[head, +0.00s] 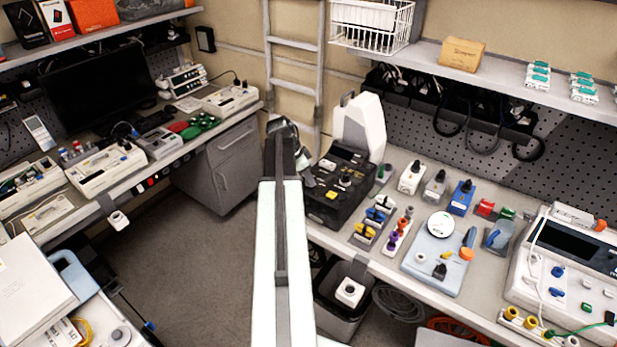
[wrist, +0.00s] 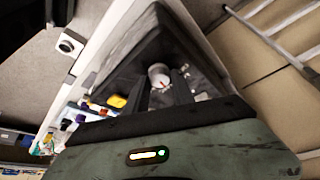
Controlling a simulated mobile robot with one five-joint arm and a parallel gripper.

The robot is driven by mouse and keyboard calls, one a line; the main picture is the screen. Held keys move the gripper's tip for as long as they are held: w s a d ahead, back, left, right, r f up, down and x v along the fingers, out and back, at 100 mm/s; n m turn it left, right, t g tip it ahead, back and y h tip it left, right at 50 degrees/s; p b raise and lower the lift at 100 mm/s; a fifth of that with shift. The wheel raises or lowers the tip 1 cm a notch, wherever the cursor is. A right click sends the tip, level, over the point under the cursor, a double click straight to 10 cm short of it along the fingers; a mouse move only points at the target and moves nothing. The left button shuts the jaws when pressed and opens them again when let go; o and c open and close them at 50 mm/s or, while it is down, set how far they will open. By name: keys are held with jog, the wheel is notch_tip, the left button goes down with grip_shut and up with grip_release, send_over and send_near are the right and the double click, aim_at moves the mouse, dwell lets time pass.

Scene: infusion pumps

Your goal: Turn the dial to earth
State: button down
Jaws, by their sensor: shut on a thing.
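The dial (wrist: 159,75) is a small round pale knob with a red mark, on the dark face of a device in the wrist view. My gripper (wrist: 162,88) has its dark fingers on either side of the dial and is shut on it. In the head view my gripper (head: 307,178) reaches the left side of a black device (head: 338,207) with yellow buttons on the right bench. The dial is hidden there behind my arm. The earth label cannot be read in either view.
A white upright unit (head: 361,125) stands behind the black device. Small coloured connectors (head: 375,216) and a pale blue plate (head: 437,255) lie to its right. A ladder (head: 293,65) stands behind my arm. The floor (head: 215,255) to the left is clear.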

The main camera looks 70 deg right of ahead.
jog(key=shift+s+a+n+t+h, duration=0.1)
jog(key=shift+n+t+h, duration=0.3)
jog(key=shift+n, duration=1.1)
jog(key=shift+s+a+n+t+h, duration=0.1)
jog(key=shift+n+t, duration=0.6)
jog(key=shift+n, duration=0.8)
jog(key=c, duration=1.1)
grip_release()
jog(key=shift+r, duration=0.1)
jog(key=shift+w+r+p, duration=0.1)
jog(key=shift+r+p, duration=0.2)
jog(key=shift+p, duration=0.1)
jog(key=p+v, duration=0.6)
jog(key=shift+a+r, duration=0.3)
jog(key=shift+r, duration=0.05)
